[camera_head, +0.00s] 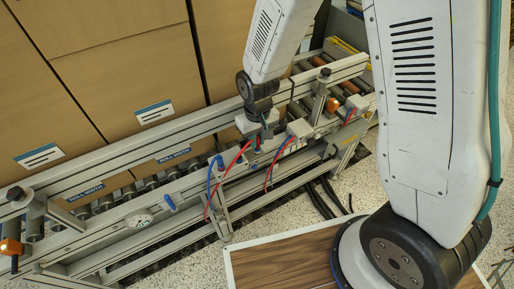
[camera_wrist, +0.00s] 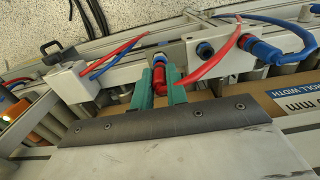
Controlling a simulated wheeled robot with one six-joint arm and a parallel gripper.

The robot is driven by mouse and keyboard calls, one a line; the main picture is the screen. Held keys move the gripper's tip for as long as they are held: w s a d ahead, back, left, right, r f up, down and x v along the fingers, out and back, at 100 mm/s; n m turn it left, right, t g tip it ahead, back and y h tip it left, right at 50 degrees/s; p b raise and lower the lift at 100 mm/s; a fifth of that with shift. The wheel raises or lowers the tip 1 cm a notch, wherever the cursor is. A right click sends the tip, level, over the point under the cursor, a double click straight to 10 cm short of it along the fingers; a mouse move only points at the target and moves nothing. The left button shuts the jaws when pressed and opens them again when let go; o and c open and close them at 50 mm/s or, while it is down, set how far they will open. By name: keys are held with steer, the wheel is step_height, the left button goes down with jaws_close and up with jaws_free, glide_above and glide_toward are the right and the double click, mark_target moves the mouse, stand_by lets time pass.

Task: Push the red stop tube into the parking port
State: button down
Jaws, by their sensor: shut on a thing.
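My gripper (camera_wrist: 158,88) has green fingers closed on either side of the red elbow fitting at the end of the red stop tube (camera_wrist: 208,62), in the wrist view. The fitting's far end is close to a metallic port on the grey rail; whether it is seated cannot be told. The tube loops up to the right from the fitting.
A grey valve block (camera_wrist: 72,82) with red and blue tubes stands to the left. In the head view, cardboard boxes (camera_head: 110,70) stand behind the roller conveyor (camera_head: 150,190).

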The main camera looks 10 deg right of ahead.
steer(key=shift+f, duration=0.65)
stand_by(0.6)
steer(key=c, duration=1.3)
jaws_free()
step_height(320, 180, up, 8)
steer(key=shift+f, duration=0.1)
steer(key=s+d+r+m, duration=0.1)
steer(key=s+d+r, duration=0.3)
steer(key=s+r, duration=0.3)
steer(key=s+d+r+m+t, duration=0.1)
steer(key=s+d+r, duration=0.4)
steer(key=s+r, duration=0.2)
steer(key=s+d+r+m, duration=0.1)
steer(key=s+d+r, duration=0.4)
steer(key=s+r, duration=0.2)
steer(key=shift+s+d+r, duration=0.1)
steer(key=shift+r, duration=0.5)
steer(key=shift+s+d+r, duration=0.1)
steer(key=shift+r, duration=0.45)
